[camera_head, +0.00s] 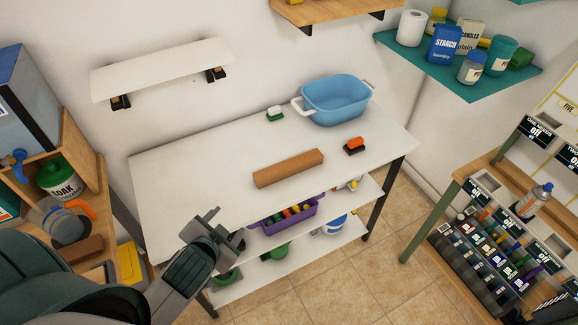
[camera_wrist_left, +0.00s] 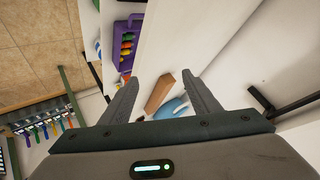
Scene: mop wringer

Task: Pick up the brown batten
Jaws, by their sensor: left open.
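The brown batten (camera_head: 288,168) lies flat on the white table (camera_head: 170,185), near its front edge and right of its middle. It also shows in the left wrist view (camera_wrist_left: 160,93), between and beyond the fingers. My left gripper (camera_head: 222,225) is open and empty at the table's front edge, to the left of and nearer than the batten, apart from it. In the left wrist view its two fingers (camera_wrist_left: 163,98) stand wide apart. My right gripper is not in view.
A blue basin (camera_head: 337,100), a green-and-white brush (camera_head: 275,113) and an orange-and-black brush (camera_head: 354,146) stand on the table behind and right of the batten. A purple crate (camera_head: 290,219) sits on the shelf below. A white wall shelf (camera_head: 160,68) hangs above. The table's left part is clear.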

